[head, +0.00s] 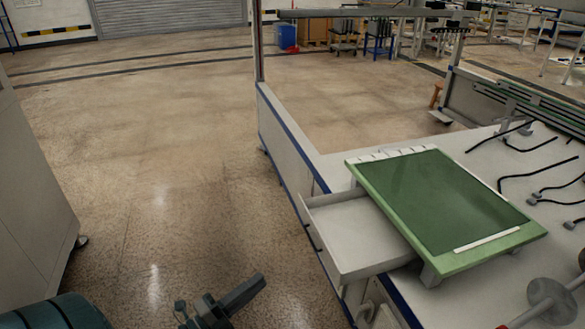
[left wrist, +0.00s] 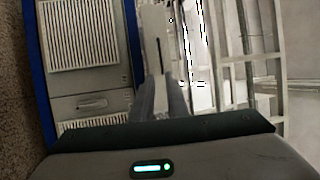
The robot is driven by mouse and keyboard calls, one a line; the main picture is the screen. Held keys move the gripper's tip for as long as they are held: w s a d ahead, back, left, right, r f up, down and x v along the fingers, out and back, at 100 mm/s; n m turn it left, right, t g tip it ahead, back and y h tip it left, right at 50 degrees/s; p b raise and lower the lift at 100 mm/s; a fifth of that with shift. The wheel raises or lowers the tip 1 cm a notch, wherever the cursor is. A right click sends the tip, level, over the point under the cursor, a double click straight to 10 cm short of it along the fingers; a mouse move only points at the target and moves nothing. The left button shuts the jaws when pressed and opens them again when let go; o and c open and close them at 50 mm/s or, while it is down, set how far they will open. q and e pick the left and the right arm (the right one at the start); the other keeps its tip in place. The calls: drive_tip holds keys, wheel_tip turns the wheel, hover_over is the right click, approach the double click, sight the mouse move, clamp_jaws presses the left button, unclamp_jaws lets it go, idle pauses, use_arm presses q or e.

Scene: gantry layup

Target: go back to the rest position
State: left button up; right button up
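My left gripper (head: 238,296) is dark and sits at the bottom of the head view, over the open floor to the left of the workbench. In the left wrist view its two grey fingers (left wrist: 164,98) stand a little apart, with a pale background showing between them. I see nothing held in it. My right gripper is not in the head view or the left wrist view.
The white workbench (head: 325,165) with blue edging stands at right. A pulled-out drawer (head: 355,235) juts toward my left arm, beside a green-topped board (head: 440,195). A grey cabinet (head: 35,190) stands at left. The floor between (head: 165,180) is clear.

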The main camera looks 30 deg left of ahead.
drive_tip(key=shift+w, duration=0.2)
use_arm(q)
drive_tip(key=shift+w+n, duration=0.1)
drive_tip(key=shift+n, duration=0.2)
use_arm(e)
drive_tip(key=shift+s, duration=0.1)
